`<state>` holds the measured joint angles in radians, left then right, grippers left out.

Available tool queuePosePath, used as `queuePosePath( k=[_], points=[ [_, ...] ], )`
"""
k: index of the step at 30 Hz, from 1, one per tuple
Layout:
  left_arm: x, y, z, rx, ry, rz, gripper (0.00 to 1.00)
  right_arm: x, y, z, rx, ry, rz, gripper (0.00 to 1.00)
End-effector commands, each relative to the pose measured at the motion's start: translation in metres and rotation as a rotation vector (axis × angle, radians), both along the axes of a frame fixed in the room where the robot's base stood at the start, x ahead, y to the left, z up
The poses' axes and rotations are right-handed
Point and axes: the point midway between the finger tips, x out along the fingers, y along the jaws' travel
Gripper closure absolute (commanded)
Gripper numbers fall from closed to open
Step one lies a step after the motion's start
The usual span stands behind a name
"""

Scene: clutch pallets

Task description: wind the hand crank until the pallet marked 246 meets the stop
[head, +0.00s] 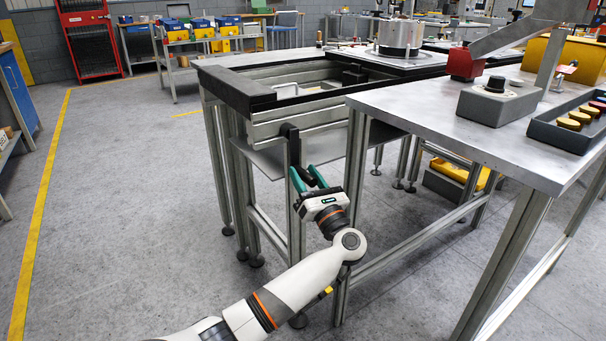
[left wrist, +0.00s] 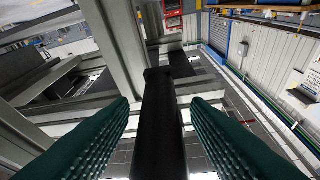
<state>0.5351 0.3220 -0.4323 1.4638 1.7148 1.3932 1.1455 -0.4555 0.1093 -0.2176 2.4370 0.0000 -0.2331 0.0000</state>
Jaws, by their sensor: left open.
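A black upright bar (head: 291,148), which looks like part of the hand crank, hangs at the near end of the conveyor frame (head: 232,88). My left gripper (head: 304,169), with teal fingers, is open beside the bar's lower part. In the left wrist view the black bar (left wrist: 160,120) runs between the two spread fingers (left wrist: 160,102), with a gap on each side. A pallet carrying a round metal housing (head: 400,36) stands at the far part of the conveyor. No number is readable on it, and I cannot make out the stop. My right gripper is out of view.
A metal table (head: 430,112) stands close on the right, with a grey control box (head: 497,101) and a dark tray (head: 560,132) of coloured pieces. Frame legs stand around the gripper. The floor (head: 130,190) on the left is clear.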

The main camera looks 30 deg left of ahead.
Motion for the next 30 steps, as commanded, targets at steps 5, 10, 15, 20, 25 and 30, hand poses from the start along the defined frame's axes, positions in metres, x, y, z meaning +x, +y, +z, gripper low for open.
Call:
queuePosePath(
  k=[5, 10, 15, 20, 25, 30],
  points=[
    [0.0058, 0.0113, 0.0046, 0.001, 0.000, 0.000, 0.57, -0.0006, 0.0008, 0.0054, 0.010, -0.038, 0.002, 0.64],
    [0.0066, 0.0126, 0.0055, 0.000, 0.001, -0.001, 0.57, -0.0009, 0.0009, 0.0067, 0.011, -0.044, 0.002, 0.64],
    [0.0065, 0.0124, 0.0055, 0.000, 0.001, -0.001, 0.63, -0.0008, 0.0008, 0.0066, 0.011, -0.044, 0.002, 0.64],
    [0.0065, 0.0122, 0.0053, 0.000, 0.001, -0.001, 0.90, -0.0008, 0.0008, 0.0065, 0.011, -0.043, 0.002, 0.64],
    [0.0067, 0.0120, 0.0053, 0.000, 0.002, -0.001, 1.00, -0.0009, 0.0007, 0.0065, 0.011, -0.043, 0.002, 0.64],
    [0.0070, 0.0096, 0.0053, 0.002, 0.007, -0.004, 1.00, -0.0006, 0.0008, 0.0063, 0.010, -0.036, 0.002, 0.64]
  ],
)
